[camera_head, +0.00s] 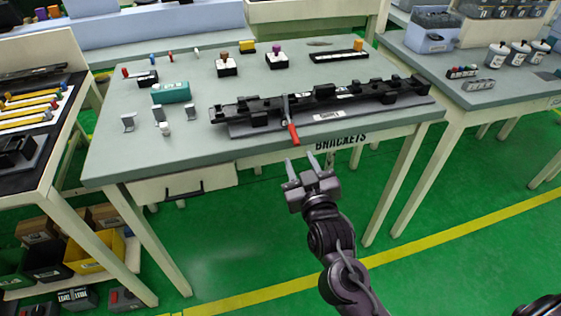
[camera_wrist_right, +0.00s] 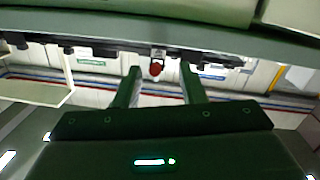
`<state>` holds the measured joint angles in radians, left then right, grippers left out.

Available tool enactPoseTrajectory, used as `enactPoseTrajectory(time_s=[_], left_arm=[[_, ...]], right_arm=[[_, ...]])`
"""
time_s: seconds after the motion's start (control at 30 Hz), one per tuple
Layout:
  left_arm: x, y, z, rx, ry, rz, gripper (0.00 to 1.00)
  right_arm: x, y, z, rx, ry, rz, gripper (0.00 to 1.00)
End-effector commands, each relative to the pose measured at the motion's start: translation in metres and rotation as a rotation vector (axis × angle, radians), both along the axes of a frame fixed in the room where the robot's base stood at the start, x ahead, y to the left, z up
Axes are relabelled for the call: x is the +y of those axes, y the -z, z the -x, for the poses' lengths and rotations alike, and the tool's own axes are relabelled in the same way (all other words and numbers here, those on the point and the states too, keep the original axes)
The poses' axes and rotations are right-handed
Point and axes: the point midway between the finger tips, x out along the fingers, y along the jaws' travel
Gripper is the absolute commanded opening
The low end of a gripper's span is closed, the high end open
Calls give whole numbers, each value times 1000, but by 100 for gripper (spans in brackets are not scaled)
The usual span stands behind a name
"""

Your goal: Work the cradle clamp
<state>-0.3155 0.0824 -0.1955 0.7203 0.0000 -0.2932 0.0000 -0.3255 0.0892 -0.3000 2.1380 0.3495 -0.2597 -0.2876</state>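The cradle (camera_head: 350,101) is a long black fixture on a grey base, lying across the front right of the grey-topped workbench (camera_head: 200,133). Its clamp has a lever with a red handle (camera_head: 293,133) that points toward the front edge of the bench. In the right wrist view the red handle end (camera_wrist_right: 156,68) shows between and beyond my fingers. My right gripper (camera_head: 302,163) is open and empty, in front of the bench edge and apart from the handle; its fingers also show in the wrist view (camera_wrist_right: 163,78). My left gripper is not in view.
A teal block (camera_head: 171,92) and small grey brackets (camera_head: 128,122) stand on the bench left of the cradle. Small coloured parts line its back. A drawer (camera_head: 183,185) hangs under the front left. Other benches stand left and right (camera_head: 490,95). The green floor in front is clear.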

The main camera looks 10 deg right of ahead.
Motion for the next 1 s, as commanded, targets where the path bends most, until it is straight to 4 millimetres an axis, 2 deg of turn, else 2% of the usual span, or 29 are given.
enactPoseTrajectory(time_s=[0.1, 0.17, 0.6, 0.77, 1.0], left_arm=[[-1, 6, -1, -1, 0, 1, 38], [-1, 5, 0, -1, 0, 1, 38], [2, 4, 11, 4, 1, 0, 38], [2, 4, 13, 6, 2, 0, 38], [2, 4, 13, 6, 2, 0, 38]], right_arm=[[-3, -19, 2, -45, 10, -8, 37], [-4, -24, -2, -51, 11, -9, 37], [-6, -23, -65, -48, 10, -10, 37], [-6, -23, -74, -47, 9, -11, 37], [-6, -22, -74, -47, 9, -11, 37]])
